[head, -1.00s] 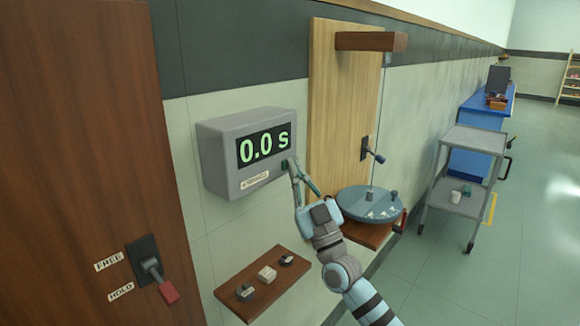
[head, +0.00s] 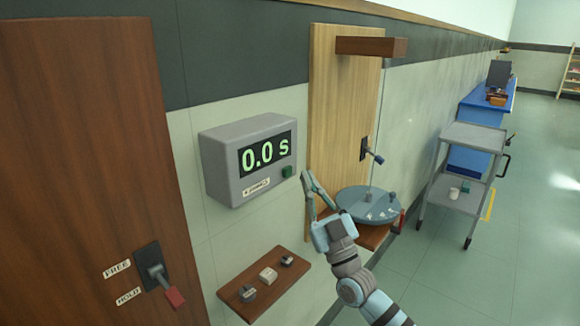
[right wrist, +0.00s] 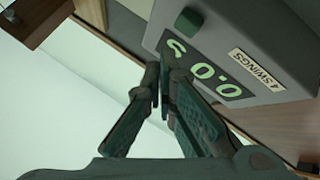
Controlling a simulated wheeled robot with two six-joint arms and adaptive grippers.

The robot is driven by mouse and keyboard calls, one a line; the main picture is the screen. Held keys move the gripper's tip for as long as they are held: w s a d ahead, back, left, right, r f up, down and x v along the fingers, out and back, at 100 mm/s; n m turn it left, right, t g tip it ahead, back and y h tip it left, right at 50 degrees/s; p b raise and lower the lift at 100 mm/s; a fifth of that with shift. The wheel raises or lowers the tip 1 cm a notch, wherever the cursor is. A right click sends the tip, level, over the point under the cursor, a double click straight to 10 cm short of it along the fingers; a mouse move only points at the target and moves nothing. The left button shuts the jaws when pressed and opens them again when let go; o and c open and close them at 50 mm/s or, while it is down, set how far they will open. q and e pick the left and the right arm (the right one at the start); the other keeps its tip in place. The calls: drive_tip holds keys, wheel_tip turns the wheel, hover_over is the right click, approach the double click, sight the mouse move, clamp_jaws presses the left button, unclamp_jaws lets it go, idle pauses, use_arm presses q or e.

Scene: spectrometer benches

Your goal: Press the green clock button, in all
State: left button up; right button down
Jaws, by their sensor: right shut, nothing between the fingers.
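The grey clock box (head: 222,165) is on the wall and its display (head: 265,153) reads "0.0 s". The green button (head: 287,172) is at the lower right of its front face, uncovered. In the right wrist view the button (right wrist: 188,22) shows dark on the clock's face, near a "4 SWINGS" label (right wrist: 257,68). My right gripper (head: 307,176) is shut and empty, just right of the button and apart from it. Its fingertips also show in the right wrist view (right wrist: 158,76). My left gripper is not in view.
A brown shelf (head: 284,279) with several small blocks is below the clock. A round grey disc (head: 352,206) hangs by a wire before a wooden board (head: 334,110), right of my gripper. A lever (head: 157,275) marked FREE and HOLD is at lower left. A cart (head: 474,134) stands right.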

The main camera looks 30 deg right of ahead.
drive_tip(key=s+p, duration=0.1)
drive_tip(key=s+d+p, duration=0.1)
drive_tip(key=s, duration=0.1)
drive_tip(key=shift+s+r, duration=0.1)
idle(0.8)
